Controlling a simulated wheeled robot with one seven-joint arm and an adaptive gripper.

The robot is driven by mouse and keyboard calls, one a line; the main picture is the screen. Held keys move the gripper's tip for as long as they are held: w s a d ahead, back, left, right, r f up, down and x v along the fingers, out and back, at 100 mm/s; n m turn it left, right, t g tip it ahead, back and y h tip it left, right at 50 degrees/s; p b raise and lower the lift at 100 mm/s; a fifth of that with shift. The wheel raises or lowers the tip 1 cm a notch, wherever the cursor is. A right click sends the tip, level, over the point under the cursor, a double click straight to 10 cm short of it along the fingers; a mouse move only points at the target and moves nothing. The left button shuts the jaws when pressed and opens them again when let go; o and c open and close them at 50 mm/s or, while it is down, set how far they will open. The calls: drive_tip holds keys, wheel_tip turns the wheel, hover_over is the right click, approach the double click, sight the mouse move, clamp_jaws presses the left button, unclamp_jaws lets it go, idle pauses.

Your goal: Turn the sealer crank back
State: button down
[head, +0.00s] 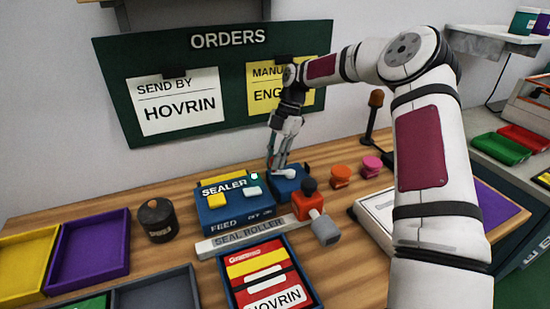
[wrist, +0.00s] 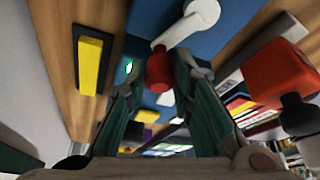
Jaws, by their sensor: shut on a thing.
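The blue sealer (head: 222,221), with a yellow block on top, stands on the wooden bench in the head view. My gripper (head: 277,172) reaches down from above at its right end, beside a blue block (head: 290,186). In the wrist view the pale crank arm (wrist: 190,24) ends in a red knob (wrist: 158,71). My gripper (wrist: 160,75) is shut on this knob, with one finger on each side. In the head view my fingers hide the knob. A small lit green lamp (wrist: 128,67) shows beside the left finger.
A blue tray (head: 229,287) holding a red packet lies in front. Orange (head: 340,176) and pink (head: 371,167) stamps stand further right.

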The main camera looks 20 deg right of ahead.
drive_tip(key=shift+s+a+n+g+h+b, duration=0.15)
drive_tip(key=shift+s+n+g+h+b, duration=0.2)
drive_tip(key=shift+n, duration=0.75)
drive_tip(key=shift+s+a+n+g+h+b, duration=0.1)
drive_tip(key=shift+s+n+g, duration=0.35)
drive_tip(key=shift+n, duration=0.65)
drive_tip(key=shift+s, duration=0.15)
drive_tip(key=c, duration=1.4)
unclamp_jaws()
drive_tip(key=shift+o, duration=0.2)
drive_tip(key=v, duration=1.2)
drive_tip(key=shift+s, duration=0.15)
